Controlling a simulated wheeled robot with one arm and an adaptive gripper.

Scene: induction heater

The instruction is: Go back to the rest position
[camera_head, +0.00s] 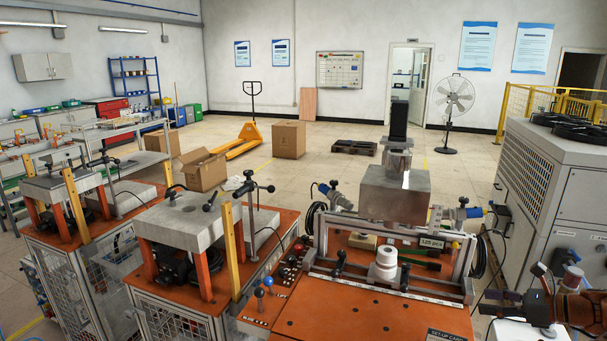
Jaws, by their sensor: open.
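My gripper (492,302) shows at the lower right, dark and pointing left, at the end of my orange-brown arm. It is open and I see nothing between its fingers. It is to the right of the orange-topped heater bench (365,310) and apart from the white spool-shaped part (387,258) on it. The fingertips are small and partly hard to make out.
A large grey cooling unit (560,170) stands right, behind my arm. Two grey-topped stations (195,222) stand left of the bench. Cardboard boxes (289,140), a yellow pallet truck (243,140) and a fan (453,100) stand farther back. The middle floor is fairly open.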

